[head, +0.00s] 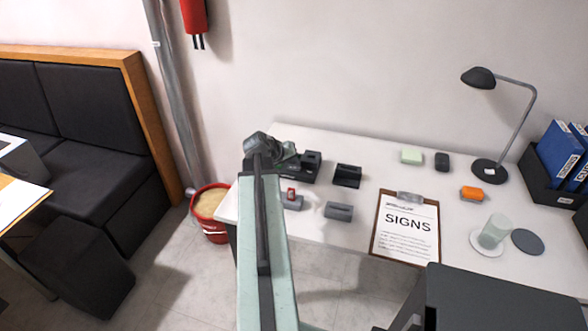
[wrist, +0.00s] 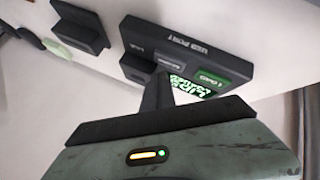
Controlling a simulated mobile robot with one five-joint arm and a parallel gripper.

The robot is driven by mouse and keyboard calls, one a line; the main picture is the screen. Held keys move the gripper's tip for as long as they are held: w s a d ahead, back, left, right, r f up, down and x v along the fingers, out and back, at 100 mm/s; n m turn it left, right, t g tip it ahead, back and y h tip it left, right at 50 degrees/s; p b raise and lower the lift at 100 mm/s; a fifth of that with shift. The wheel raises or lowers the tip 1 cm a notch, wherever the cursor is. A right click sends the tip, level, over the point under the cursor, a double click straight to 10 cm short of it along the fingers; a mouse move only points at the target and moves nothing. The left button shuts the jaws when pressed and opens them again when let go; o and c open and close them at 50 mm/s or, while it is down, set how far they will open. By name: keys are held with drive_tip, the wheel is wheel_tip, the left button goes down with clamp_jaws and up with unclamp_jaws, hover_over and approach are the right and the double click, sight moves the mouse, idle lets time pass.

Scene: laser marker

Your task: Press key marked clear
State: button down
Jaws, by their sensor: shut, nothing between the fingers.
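A dark laser marker (head: 297,175) stands at the left end of the white table in the head view. In the wrist view the marker (wrist: 190,45) appears upside down and tilted, with "USB PORT", a lit green display (wrist: 200,87) and a few small labelled patches on its face. I cannot read any of them as "clear". My gripper (head: 283,151) is beside and partly over the marker in the head view, hiding some of it. In the wrist view my gripper (wrist: 158,92) is shut and empty, its tip overlapping the marker's face near the display; I cannot tell whether it touches.
Small dark blocks (head: 347,175) and grey blocks (head: 339,211) sit close by on the table (head: 455,205). A red bucket (head: 209,205) stands on the floor at left.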

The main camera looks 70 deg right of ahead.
sight(292, 169)
idle(0.8)
drive_tip(key=shift+f+b, duration=0.45)
drive_tip(key=shift+f+b, duration=0.4)
idle(0.4)
drive_tip(key=shift+r, duration=0.15)
drive_tip(key=shift+r+p, duration=0.75)
drive_tip(key=shift+p, duration=0.15)
wheel_tip(292, 169, up, 5)
drive_tip(key=p, duration=0.5)
idle(0.5)
